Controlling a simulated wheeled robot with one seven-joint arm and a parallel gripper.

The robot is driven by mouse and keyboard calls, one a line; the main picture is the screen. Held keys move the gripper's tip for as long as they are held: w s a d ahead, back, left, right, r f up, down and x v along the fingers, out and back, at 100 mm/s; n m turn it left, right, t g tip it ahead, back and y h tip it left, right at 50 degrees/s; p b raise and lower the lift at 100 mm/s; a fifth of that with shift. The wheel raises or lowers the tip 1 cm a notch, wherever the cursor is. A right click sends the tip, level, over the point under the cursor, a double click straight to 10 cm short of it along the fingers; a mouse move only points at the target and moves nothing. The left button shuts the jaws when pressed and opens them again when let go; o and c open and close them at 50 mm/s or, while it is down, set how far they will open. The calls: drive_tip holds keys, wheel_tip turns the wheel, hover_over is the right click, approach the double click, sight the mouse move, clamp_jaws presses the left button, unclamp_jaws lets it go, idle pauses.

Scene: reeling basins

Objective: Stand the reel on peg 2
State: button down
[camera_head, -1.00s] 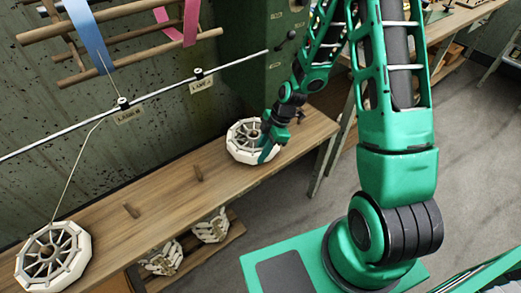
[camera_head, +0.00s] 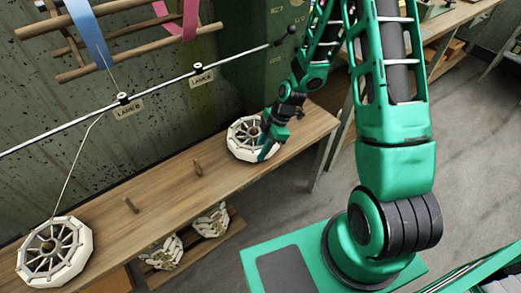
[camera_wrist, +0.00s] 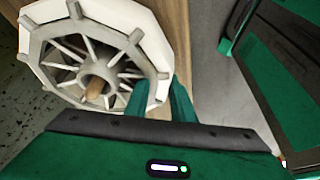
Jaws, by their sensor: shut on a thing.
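A wooden peg end (camera_wrist: 94,91) shows inside the reel's hub. I cannot tell whether the reel rests fully on the shelf. I see no peg numbers.
A second pale reel (camera_head: 27,262) lies at the shelf's left end, a thread rising from it. A metal rod (camera_head: 160,88) with label tags runs along the wall above. The shelf (camera_head: 165,188) is clear between the pegs.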

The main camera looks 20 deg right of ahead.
drive_tip(key=c, duration=1.4)
unclamp_jaws()
drive_tip(key=shift+c, duration=0.2)
drive_tip(key=v, duration=1)
drive_tip(key=shift+w+d, duration=0.1)
drive_tip(key=shift+w, duration=0.05)
drive_tip(key=shift+d+r, duration=0.3)
drive_tip(key=shift+r, duration=0.2)
drive_tip(key=s+d+r+m+h, duration=0.4)
drive_tip(key=s+d+r+m, duration=0.9)
drive_tip(key=s+r+m, duration=0.4)
drive_tip(key=s+d+r+m, duration=0.1)
drive_tip(key=s+r+m, duration=0.1)
drive_tip(key=s+m, duration=0.5)
drive_tip(key=s, duration=0.4)
drive_tip(key=shift+d, duration=0.4)
drive_tip(key=shift+r, duration=0.1)
